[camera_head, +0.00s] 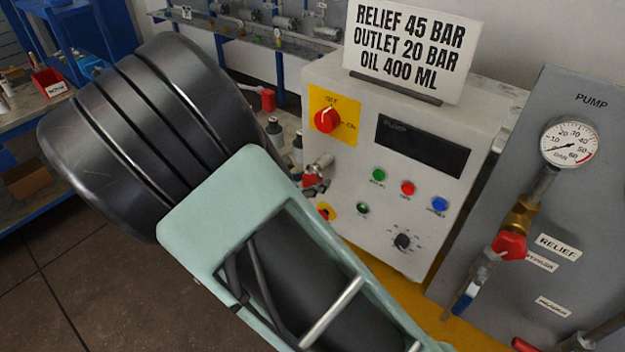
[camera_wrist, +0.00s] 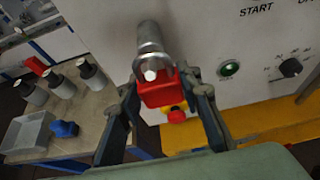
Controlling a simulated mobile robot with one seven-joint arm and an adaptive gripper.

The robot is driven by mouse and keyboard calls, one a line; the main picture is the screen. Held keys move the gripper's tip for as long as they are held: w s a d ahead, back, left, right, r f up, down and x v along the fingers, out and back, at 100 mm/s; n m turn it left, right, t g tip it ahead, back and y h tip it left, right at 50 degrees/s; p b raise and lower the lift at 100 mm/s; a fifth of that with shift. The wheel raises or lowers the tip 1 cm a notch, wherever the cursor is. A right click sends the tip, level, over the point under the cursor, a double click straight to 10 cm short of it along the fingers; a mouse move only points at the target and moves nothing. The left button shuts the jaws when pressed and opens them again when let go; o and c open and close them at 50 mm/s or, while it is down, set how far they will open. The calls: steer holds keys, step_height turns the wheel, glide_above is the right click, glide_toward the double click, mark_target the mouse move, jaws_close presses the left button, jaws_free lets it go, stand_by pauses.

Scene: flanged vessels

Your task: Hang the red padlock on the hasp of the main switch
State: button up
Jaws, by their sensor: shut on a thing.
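The red padlock (camera_wrist: 162,93) is between the two fingers of my gripper (camera_wrist: 165,95) in the wrist view. A grey metal part (camera_wrist: 150,52) rises from its top; its foreshortened shape does not show clearly as a shackle. In the head view, the padlock (camera_head: 311,181) and my gripper (camera_head: 316,187) are small and partly hidden by my arm, in front of the white panel's left edge. The main switch (camera_head: 325,119) is a red knob on a yellow plate, above the padlock and apart from it. Its hasp cannot be made out. The switch is not visible in the wrist view.
A red-and-yellow stop button (camera_wrist: 175,114) lies behind and below the padlock. A green button (camera_head: 362,208) and a black dial (camera_head: 402,241) are on the panel. Dark-capped bottles (camera_wrist: 92,76) and a grey tray (camera_wrist: 28,131) stand on the bench left. A grey pump board (camera_head: 570,110) stands right.

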steer(key=o, duration=1.2)
